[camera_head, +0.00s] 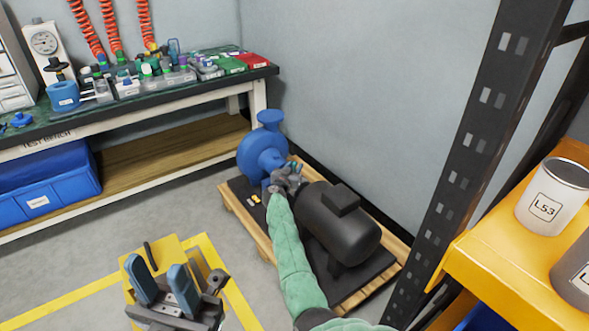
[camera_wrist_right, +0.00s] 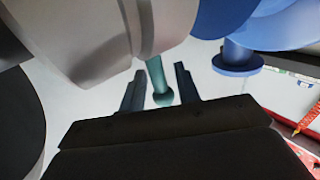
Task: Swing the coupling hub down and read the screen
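The grey coupling hub (camera_head: 281,184) sits between a blue pump (camera_head: 258,153) and a black motor (camera_head: 340,225); my right gripper partly covers it in the head view. In the right wrist view, a large grey rounded body, apparently the hub (camera_wrist_right: 90,40), fills the upper left. A teal rod with a rounded end (camera_wrist_right: 157,78) hangs below it. My right gripper (camera_wrist_right: 158,88) is open, its dark fingers on either side of the rod; contact is unclear. My left gripper (camera_head: 162,281) is open and empty, low at the left. I see no readable screen.
The pump and motor stand on a wooden pallet (camera_head: 262,238) against the wall. A test bench (camera_head: 150,93) crowded with small parts is at the left. A dark rack upright (camera_head: 478,125) and a yellow shelf (camera_head: 490,255) with cans flank the right. Grey floor (camera_head: 100,262) lies left of the pallet.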

